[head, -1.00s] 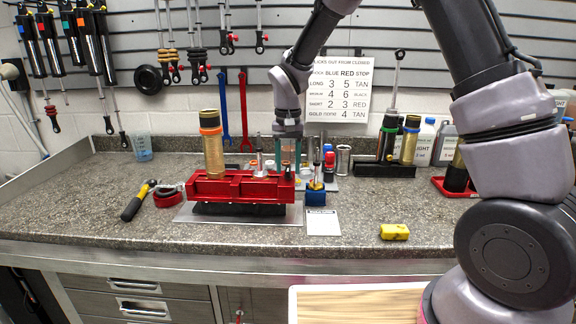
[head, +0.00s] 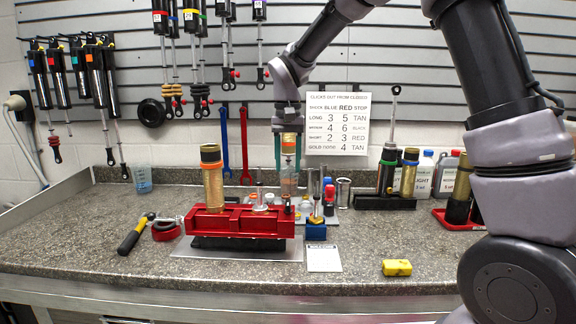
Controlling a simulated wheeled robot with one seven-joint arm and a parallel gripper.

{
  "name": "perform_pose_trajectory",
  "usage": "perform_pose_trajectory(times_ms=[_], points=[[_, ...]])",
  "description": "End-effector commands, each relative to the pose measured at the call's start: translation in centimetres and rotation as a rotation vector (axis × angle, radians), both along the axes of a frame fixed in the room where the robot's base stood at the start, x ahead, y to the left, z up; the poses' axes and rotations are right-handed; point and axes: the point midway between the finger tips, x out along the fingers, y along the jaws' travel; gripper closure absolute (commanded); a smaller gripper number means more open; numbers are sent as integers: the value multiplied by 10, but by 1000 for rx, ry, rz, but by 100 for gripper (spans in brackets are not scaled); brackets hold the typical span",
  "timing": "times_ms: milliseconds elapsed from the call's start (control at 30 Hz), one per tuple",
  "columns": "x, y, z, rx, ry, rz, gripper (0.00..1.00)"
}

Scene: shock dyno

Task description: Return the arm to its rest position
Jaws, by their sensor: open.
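My gripper (head: 288,168) hangs pointing down above the right end of the red vise (head: 238,221) on the bench. Its two teal fingers are apart. My arm reaches in from the right, bent high over the bench.
A gold cylinder (head: 212,180) stands at the vise's left. A dark rack (head: 385,202) and bottles stand behind. The front counter is mostly clear.

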Motion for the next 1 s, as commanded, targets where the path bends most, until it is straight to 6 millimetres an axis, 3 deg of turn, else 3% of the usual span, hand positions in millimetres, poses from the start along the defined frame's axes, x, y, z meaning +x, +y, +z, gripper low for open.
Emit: perform_pose_trajectory(times_ms=[167,367,500,700,900,1000], points=[[-3,-15,14,20,-19,-16,50],[-25,-80,68,98,-111,-77,50],[-54,-129,101,155,-198,-126,50],[-106,-188,129,218,-333,-196,50],[-159,-228,137,256,-473,-258,50],[-178,-239,135,266,-526,-280,50]])
